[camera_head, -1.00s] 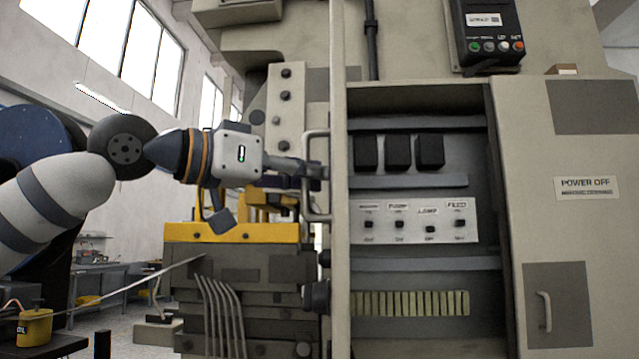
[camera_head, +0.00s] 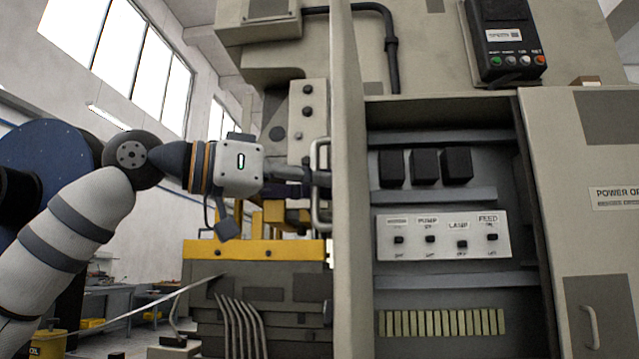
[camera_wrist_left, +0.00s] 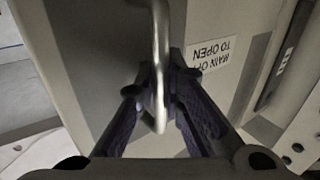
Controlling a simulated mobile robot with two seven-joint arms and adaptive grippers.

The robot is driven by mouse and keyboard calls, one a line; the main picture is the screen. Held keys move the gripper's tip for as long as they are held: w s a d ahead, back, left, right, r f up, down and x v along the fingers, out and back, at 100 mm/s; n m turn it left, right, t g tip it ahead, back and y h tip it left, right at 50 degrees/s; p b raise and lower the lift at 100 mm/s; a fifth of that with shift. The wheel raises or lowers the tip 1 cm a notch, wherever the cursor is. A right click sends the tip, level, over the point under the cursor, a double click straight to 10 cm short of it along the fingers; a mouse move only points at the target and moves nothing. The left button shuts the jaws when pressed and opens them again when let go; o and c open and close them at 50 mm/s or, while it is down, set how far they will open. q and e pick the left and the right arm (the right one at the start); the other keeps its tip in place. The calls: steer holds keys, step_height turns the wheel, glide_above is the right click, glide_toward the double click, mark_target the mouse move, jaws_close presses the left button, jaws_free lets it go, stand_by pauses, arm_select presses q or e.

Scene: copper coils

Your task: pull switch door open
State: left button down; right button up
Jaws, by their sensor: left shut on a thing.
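The switch door (camera_head: 351,200) stands open, seen nearly edge-on at the left side of the cabinet opening in the head view. Its metal bar handle (camera_head: 316,215) is on the door's left face. My left gripper (camera_head: 318,178) is shut on this handle. In the left wrist view the gripper fingers (camera_wrist_left: 167,95) close on both sides of the handle (camera_wrist_left: 160,50), with the door face (camera_wrist_left: 120,50) behind. The open cabinet shows a switch panel (camera_head: 443,247) with several small switches and black blocks above. My right gripper is not in view.
A second door (camera_head: 575,240) with a power-off label stands at the right of the cabinet. A control box (camera_head: 505,40) with coloured buttons hangs above. A yellow-topped machine part (camera_head: 225,250) sits below my left gripper.

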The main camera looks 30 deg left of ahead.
arm_select(q)
steer(key=shift+d+f, duration=0.15)
steer(key=c, duration=2.1)
jaws_free()
steer(key=shift+o, duration=0.7)
steer(key=shift+s, duration=0.15)
steer(key=v, duration=1.2)
